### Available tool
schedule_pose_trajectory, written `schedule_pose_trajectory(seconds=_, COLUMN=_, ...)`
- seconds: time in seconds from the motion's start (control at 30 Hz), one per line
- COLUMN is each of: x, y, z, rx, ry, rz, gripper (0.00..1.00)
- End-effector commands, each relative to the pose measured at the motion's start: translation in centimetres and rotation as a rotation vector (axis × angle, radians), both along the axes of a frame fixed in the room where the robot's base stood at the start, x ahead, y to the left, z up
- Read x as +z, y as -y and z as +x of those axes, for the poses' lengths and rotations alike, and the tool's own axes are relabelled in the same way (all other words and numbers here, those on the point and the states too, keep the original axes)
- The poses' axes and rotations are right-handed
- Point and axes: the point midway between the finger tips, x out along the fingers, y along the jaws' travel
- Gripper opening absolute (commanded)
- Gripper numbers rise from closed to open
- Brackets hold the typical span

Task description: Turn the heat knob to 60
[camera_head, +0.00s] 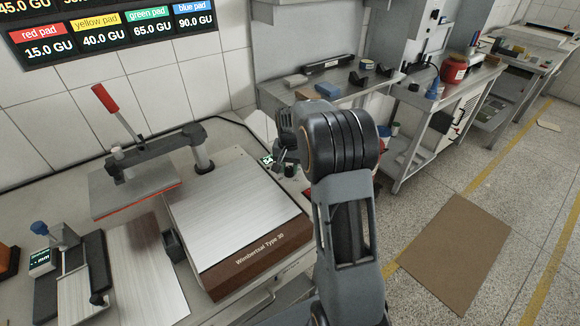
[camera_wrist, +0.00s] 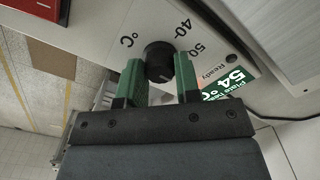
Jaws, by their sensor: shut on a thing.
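The heat knob (camera_wrist: 159,62) is a small black round knob on a light panel in the wrist view. Printed marks 40 and 50 and a °C sign stand around it. My gripper (camera_wrist: 160,82) has its two green fingers on either side of the knob, shut on it. A green and white display (camera_wrist: 232,82) beside it reads 54 °C, with "Ready" printed near it.
A wall board (camera_head: 120,30) lists pad values. A side bench (camera_head: 325,85) stands behind my arm. Open floor lies to the right.

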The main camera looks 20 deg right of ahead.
Motion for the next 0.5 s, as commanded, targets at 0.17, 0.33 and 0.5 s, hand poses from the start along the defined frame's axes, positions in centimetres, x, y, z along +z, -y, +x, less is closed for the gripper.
schedule_pose_trajectory(seconds=0.17, x=0.05, y=-0.01, z=0.04, rx=0.0, ry=0.001, rz=0.0, gripper=0.07)
schedule_pose_trajectory(seconds=0.33, x=0.05, y=-0.01, z=0.04, rx=0.001, ry=0.001, rz=0.0, gripper=0.38)
schedule_pose_trajectory(seconds=0.5, x=0.03, y=0.0, z=0.02, rx=0.001, ry=0.001, rz=0.0, gripper=0.55)
